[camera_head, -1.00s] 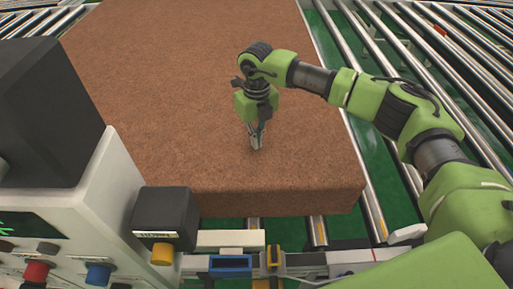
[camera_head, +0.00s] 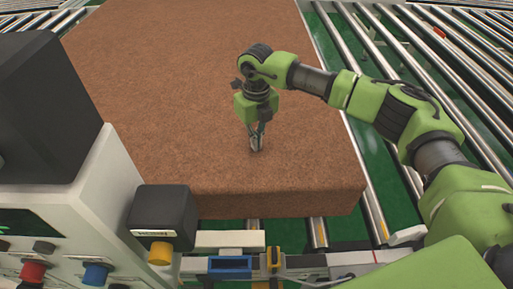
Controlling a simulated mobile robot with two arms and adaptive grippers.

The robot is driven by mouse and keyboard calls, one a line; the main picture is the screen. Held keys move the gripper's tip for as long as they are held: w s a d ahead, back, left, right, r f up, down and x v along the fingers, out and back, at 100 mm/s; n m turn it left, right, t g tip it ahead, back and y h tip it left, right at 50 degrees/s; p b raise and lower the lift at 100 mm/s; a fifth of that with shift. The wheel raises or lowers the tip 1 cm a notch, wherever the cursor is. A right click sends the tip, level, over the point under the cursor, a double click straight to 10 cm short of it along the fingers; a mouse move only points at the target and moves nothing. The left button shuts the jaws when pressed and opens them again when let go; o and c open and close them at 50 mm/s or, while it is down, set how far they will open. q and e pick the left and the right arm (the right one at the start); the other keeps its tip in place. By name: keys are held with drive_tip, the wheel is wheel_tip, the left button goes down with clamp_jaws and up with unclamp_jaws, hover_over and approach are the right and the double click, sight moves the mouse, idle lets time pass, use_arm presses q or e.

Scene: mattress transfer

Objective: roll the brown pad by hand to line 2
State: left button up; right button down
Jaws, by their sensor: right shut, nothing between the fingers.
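The brown pad (camera_head: 180,90) is a large, thick, flat block that lies on the roller conveyor and fills the middle of the head view. Its near edge faces me, and its far end runs out of the top of the picture. My right gripper (camera_head: 256,148) points down over the near part of the pad, right of its middle. Its fingers are shut and empty, with the tips at or just above the top surface; I cannot tell if they touch it. My left gripper is not in view. No marking for line 2 can be made out.
Metal rollers (camera_head: 375,215) over a green bed run along the pad's right side. A white control panel (camera_head: 75,235) with coloured buttons and a black box (camera_head: 45,110) stands at the left. A rail with a blue block (camera_head: 230,266) crosses in front of the pad.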

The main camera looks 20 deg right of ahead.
drive_tip(key=shift+s+d+f, duration=0.1)
drive_tip(key=shift+s+f, duration=0.15)
drive_tip(key=shift+f, duration=0.1)
